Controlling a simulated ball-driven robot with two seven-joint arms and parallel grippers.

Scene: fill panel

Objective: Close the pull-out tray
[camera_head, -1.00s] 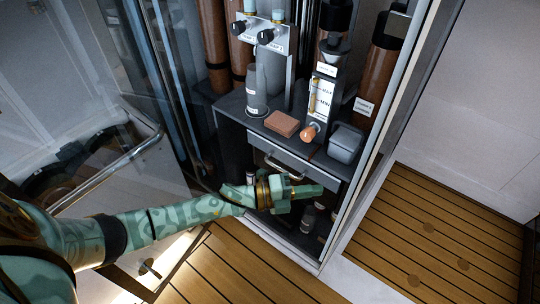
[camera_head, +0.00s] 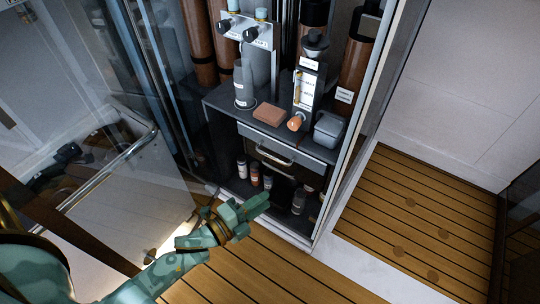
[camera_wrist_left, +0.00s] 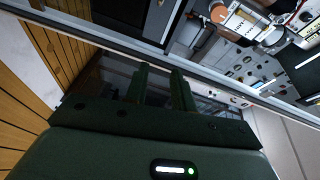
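The pull-out tray (camera_head: 309,162) has a grey front and sits under the dark shelf of the cabinet in the head view. A pale bar handle (camera_head: 273,157) shows at its front. I cannot tell how far out the tray stands. My left gripper (camera_head: 258,208) is below and in front of the handle, apart from it, near the cabinet's lower edge. In the left wrist view its two fingers (camera_wrist_left: 160,70) are apart with nothing seen between them. My right gripper is not in view.
On the shelf stand a grey bottle (camera_head: 244,85), a brown block (camera_head: 270,114) and a grey box (camera_head: 328,130). Several small bottles (camera_head: 299,200) stand below the tray. A glass panel (camera_head: 110,150) is at left and a cabinet post (camera_head: 352,130) at right. Wooden floor (camera_head: 410,220) is clear.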

